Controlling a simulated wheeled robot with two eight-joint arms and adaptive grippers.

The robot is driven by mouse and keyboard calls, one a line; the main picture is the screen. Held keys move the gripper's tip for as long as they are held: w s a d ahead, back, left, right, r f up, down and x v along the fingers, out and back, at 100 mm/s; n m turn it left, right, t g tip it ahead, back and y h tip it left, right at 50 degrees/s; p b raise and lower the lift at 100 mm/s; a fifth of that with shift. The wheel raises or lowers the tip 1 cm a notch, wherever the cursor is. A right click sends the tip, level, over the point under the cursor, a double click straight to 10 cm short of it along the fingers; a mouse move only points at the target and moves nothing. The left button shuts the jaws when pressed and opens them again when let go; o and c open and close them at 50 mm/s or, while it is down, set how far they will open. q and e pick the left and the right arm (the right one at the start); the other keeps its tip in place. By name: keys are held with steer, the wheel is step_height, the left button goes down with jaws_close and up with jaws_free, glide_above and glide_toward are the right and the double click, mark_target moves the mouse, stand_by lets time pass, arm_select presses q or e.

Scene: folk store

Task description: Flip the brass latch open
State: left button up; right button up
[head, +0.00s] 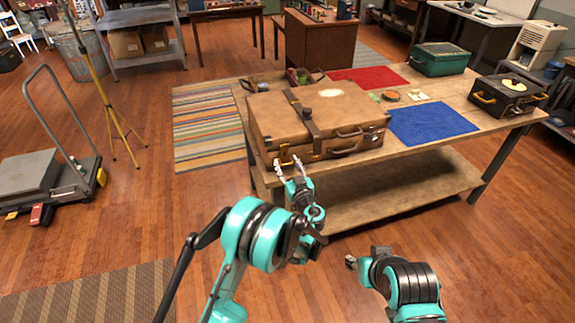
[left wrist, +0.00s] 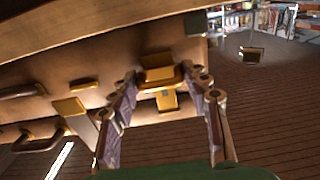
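A brown leather suitcase (head: 265,118) lies closed on the wooden table, with a strap over its lid and handles on its front. The brass latch (head: 285,158) is on the suitcase's front, toward the left end. In the left wrist view the brass latch (left wrist: 159,74) shows as a plate with a bar and a lower tab. My left gripper (head: 287,163) is at the suitcase front with its fingers apart. In the left wrist view, the left gripper (left wrist: 165,84) has one finger on each side of the latch; contact is unclear. My right gripper (head: 363,257) is low, away from the table; its fingers are indistinct.
The wooden table (head: 432,151) also bears a blue mat (head: 433,123), a red mat (head: 368,77), a green box (head: 440,60) and a black case (head: 505,95). A yellow tripod (head: 110,105) and a platform cart (head: 40,172) stand left. The floor before the table is clear.

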mark_target(291, 159)
arm_select(q)
jaws_close()
steer(key=shift+s+d+r+g+p, duration=0.3)
steer(key=shift+r+g+p, duration=0.25)
steer(key=shift+p, duration=0.4)
step_height(291, 159, up, 8)
steer(key=s+g+h+p, duration=0.2)
steer(key=g+h+p, duration=0.3)
steer(key=g+p, duration=1)
steer(key=shift+s+d, duration=0.35)
steer(key=shift+d, duration=0.05)
steer(key=o, duration=0.7)
jaws_free()
steer(key=shift+d+f, duration=0.1)
steer(key=shift+f, duration=0.05)
